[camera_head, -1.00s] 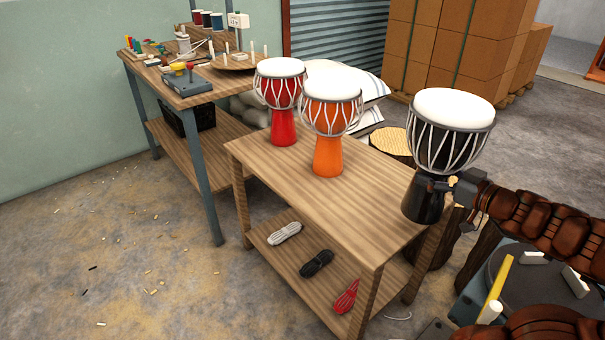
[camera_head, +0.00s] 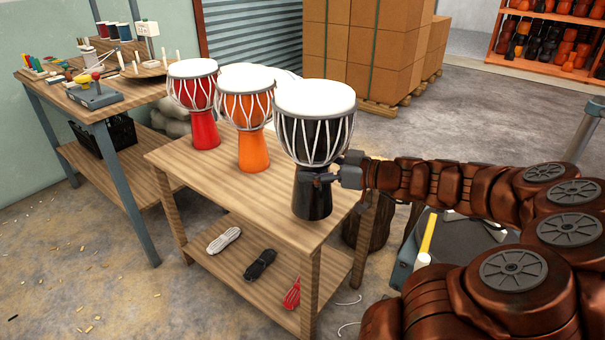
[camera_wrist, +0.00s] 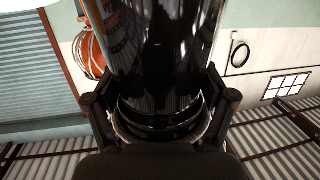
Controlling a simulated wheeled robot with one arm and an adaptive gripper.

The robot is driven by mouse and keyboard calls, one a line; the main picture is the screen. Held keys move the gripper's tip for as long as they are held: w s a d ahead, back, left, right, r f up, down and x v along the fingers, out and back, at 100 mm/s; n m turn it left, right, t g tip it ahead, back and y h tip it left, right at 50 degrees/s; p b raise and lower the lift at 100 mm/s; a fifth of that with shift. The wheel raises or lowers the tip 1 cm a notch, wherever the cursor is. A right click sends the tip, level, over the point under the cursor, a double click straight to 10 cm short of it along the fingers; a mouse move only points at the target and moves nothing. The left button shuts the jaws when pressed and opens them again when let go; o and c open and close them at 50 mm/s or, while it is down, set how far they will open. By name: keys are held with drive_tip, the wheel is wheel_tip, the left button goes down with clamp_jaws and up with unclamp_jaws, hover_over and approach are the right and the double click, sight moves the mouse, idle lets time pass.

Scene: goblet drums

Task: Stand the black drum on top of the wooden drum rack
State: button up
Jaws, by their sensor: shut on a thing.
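The black drum (camera_head: 314,140), with a white head and pale cords, is upright over the near right part of the top of the wooden drum rack (camera_head: 190,165). I cannot tell whether its base touches the wood. My gripper (camera_head: 320,178) is shut on the drum's narrow lower stem, reaching in from the right. In the wrist view the dark glossy stem (camera_wrist: 160,50) sits between the two fingers of my gripper (camera_wrist: 160,100). A red drum (camera_head: 203,128) and an orange drum (camera_head: 252,150) stand upright on the rack top, left of the black drum.
The rack's lower shelf holds white (camera_head: 223,239), black (camera_head: 260,264) and red (camera_head: 292,294) cord bundles. A workbench (camera_head: 110,108) with tools stands at the left. Stacked cartons (camera_head: 355,55) and a shelf of drums (camera_head: 545,40) are behind. The rack top's front strip is clear.

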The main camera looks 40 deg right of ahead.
drive_tip(key=w+d+f+b, duration=0.1)
drive_tip(key=w+d+f, duration=0.3)
drive_tip(key=w+d, duration=0.3)
drive_tip(key=shift+w+d+f, duration=0.25)
drive_tip(key=shift+w+d, duration=0.05)
drive_tip(key=shift+w, duration=1.1)
drive_tip(key=shift+f, duration=0.1)
drive_tip(key=o, duration=1.7)
drive_tip(key=p+v, duration=0.1)
drive_tip(key=v, duration=1.1)
